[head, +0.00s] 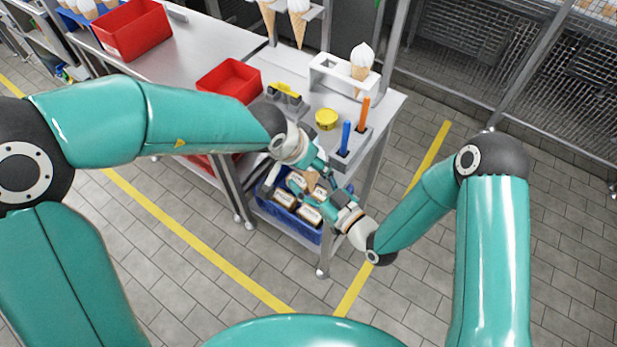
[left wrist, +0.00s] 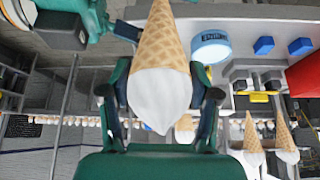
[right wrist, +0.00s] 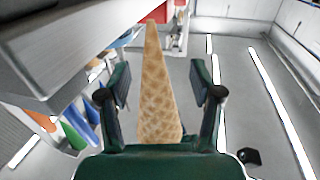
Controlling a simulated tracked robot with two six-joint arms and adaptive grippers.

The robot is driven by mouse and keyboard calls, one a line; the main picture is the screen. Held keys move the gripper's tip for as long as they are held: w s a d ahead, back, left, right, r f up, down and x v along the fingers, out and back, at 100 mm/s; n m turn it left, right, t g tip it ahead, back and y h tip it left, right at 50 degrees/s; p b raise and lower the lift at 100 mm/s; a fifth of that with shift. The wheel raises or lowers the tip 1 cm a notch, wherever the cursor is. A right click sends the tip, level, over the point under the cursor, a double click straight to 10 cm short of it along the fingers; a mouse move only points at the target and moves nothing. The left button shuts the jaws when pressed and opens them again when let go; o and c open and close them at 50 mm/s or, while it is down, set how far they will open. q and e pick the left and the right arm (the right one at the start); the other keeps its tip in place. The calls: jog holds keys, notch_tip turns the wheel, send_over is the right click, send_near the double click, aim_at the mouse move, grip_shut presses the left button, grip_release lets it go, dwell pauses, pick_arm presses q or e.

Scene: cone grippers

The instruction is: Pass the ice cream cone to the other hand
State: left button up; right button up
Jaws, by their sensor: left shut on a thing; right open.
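An ice cream cone with a tan waffle wafer (left wrist: 163,45) and white ice cream (left wrist: 150,95) is between the fingers of my left gripper (left wrist: 160,88), which is shut on it. In the head view the cone (head: 312,178) is small and partly hidden where the two grippers meet. My right gripper (right wrist: 160,80) is open around the same cone. In the right wrist view the wafer (right wrist: 158,95) lies between its fingers, with gaps on both sides and its narrow tip away from the palm. My right gripper also shows in the head view (head: 331,196).
A steel cart carries a white holder (head: 330,70) with another cone (head: 362,62), a yellow tub (head: 326,119), blue (head: 345,138) and orange (head: 364,112) sticks and a red bin (head: 229,80). A blue crate (head: 283,211) with boxes is below, close to the grippers. The floor at right is clear.

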jog(key=c, duration=1)
pick_arm(q)
jog(key=o, duration=0.9)
jog(key=shift+r, duration=0.1)
